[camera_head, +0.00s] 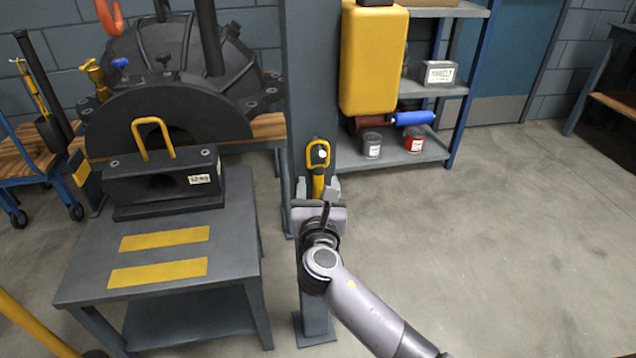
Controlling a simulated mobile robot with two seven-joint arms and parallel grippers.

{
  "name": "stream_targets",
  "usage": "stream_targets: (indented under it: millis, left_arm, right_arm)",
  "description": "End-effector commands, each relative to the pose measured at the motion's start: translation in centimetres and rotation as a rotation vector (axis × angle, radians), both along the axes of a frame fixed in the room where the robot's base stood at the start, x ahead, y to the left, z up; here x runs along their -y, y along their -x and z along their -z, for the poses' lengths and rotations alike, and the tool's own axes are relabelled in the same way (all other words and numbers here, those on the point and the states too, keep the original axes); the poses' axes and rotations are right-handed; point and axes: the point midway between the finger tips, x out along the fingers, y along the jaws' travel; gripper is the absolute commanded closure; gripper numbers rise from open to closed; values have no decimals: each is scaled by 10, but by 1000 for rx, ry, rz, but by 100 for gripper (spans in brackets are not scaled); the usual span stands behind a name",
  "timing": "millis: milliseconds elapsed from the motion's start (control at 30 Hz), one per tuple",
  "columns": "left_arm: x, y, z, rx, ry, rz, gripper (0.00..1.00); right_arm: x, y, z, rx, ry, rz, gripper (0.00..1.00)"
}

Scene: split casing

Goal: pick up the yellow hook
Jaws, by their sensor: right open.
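The yellow hook (318,154), with a dark and white detail in its loop, is upright against the grey post in the middle of the head view. My right gripper (318,188) is at the hook's lower end, with one fingertip on each side of its yellow shank. The jaws are open, and I cannot tell whether either finger touches the hook. The gripper body hides whatever is below the shank. My left gripper is not in view.
A grey table (240,240) at the left carries a black block (140,183) with a yellow handle. A large dark casing (180,110) stands behind it. Shelving (420,158) and a yellow tank (372,60) are at the back right. The floor at right is clear.

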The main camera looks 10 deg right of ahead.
Motion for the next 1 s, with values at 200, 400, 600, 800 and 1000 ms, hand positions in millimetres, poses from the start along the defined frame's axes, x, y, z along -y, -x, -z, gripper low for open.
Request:
stream_targets:
  millis: [200,400,600,800,1000]
  left_arm:
    - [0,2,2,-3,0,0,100]
    - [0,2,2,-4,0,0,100]
    - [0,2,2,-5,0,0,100]
    - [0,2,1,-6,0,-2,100]
    - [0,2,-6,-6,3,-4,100]
  right_arm:
    - [0,-2,0,-1,-1,-1,44]
    - [0,-2,0,-1,-2,-1,93]
    - [0,-2,0,0,-2,-1,100]
    - [1,-3,-1,0,-2,-1,100]
    - [5,-5,-7,1,-1,-2,100]
